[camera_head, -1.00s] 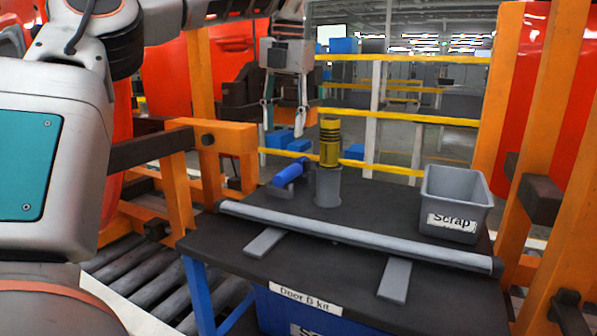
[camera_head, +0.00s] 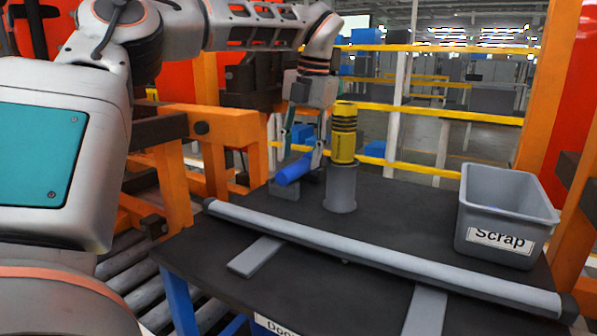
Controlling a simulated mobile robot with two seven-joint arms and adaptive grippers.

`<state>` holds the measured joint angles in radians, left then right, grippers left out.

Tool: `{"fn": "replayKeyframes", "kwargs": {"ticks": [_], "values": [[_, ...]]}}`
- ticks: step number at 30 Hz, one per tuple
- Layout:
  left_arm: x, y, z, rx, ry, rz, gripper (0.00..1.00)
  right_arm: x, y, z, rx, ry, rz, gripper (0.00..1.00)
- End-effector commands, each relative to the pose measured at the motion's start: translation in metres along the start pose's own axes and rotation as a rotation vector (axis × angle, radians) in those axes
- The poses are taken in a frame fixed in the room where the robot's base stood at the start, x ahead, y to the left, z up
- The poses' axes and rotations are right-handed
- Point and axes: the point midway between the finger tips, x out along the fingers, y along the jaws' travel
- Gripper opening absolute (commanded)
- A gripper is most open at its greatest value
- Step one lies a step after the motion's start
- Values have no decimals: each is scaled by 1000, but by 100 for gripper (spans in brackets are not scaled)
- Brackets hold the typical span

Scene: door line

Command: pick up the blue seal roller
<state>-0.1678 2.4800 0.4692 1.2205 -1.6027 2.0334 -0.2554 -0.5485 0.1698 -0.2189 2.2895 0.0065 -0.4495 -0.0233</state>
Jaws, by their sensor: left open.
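The blue seal roller (camera_head: 294,170) lies on a small grey rest (camera_head: 284,191) on the dark table (camera_head: 232,236), left of a grey cup. My left gripper (camera_head: 302,160) points down at the roller, with one finger on its far left side and the other near its right end. The jaws are open. I cannot tell whether the fingers touch the roller. My right gripper is not in view.
A yellow and black tool (camera_head: 344,130) stands in the grey cup (camera_head: 341,189), close right of my gripper. A long grey bar (camera_head: 370,255) crosses the table in front. A grey Scrap bin (camera_head: 505,218) stands at the right. Yellow rails (camera_head: 440,113) run behind.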

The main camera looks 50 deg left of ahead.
Motion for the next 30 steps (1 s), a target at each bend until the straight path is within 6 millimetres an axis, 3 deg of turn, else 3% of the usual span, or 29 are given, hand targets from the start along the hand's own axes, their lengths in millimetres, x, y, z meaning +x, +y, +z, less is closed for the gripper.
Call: {"fn": "replayKeyframes", "kwargs": {"ticks": [1, 6, 14, 15, 20, 30], "values": [[11, -1, -2, 2, 6, -4, 44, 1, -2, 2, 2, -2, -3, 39], [28, -1, -2, 2, 4, 0, 44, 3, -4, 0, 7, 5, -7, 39], [29, -1, -2, 0, 0, 0, 44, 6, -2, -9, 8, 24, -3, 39], [29, -1, -2, 0, 0, 0, 42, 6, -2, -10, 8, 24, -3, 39], [29, -1, -2, 0, 0, 0, 0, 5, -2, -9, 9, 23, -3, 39], [26, 0, -2, 0, -1, 1, 0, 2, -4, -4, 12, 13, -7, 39]]}}
